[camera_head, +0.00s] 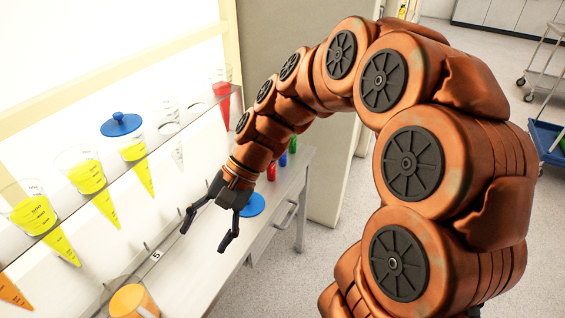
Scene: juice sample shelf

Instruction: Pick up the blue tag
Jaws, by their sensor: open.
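My gripper (206,235) is open and empty, its two dark fingers pointing down above the front part of the white bench. A small upright blue piece (283,158) stands at the far end of the bench, between a red piece (271,171) and a green piece (292,145). It is beyond my gripper, close to my wrist in the picture, and partly hidden. I cannot tell for sure that it is the blue tag. A flat blue disc (256,203) lies on the bench just right of my gripper, partly hidden by it.
A clear shelf (150,155) on the left holds several cone cups, yellow, red and empty; a blue lid (121,124) covers one. Open floor and a blue cart (547,140) are at right.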

